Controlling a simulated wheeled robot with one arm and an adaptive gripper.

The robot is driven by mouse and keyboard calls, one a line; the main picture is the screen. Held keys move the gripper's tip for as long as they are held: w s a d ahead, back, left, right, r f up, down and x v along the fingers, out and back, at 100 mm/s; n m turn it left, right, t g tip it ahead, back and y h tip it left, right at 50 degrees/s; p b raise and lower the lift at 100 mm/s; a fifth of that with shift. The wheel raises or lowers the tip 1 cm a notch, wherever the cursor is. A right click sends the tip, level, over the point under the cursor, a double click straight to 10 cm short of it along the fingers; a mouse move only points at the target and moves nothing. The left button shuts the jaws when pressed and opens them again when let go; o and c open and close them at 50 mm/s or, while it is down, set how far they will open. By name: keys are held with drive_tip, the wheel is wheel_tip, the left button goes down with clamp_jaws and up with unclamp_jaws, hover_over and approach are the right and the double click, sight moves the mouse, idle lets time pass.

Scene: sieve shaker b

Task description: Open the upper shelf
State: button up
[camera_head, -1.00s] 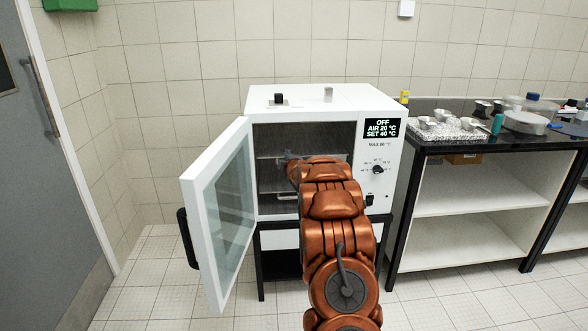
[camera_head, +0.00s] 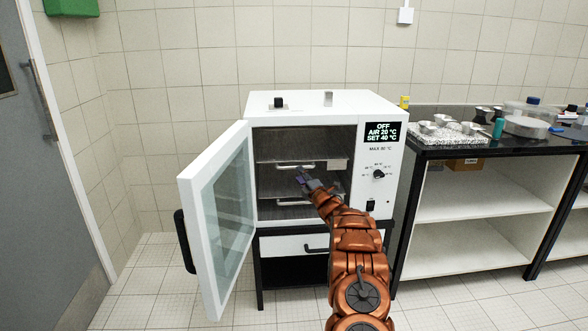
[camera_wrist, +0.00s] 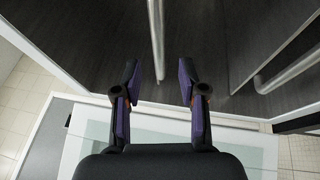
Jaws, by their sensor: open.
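The white oven (camera_head: 262,105) has its glass door (camera_head: 222,215) swung open to the left. Inside, the upper shelf's pale bar handle (camera_head: 294,166) shows at the front. The lower shelf's handle (camera_head: 291,203) is below it. My gripper (camera_head: 303,176) is at the oven's opening, close to the upper handle and slightly below it in the picture. In the wrist view my gripper (camera_wrist: 159,82) is open, its purple-padded fingers apart and nothing between the tips. A metal bar (camera_wrist: 156,35) lies just ahead, lined up with the gap. I cannot tell which handle it is.
The open door and its black handle (camera_head: 185,240) take up the room to the left of my arm. The control panel (camera_head: 378,165) is right of the opening. A bench (camera_head: 490,146) with lab ware stands to the right. A closed drawer (camera_head: 285,245) is below the oven.

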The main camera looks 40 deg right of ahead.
sight(294, 167)
drive_tip(key=shift+x, duration=2.5)
drive_tip(key=shift+w, duration=0.35)
drive_tip(key=shift+w+d+r, duration=0.1)
drive_tip(key=shift+w+r, duration=0.1)
drive_tip(key=shift+c, duration=0.3)
clamp_jaws()
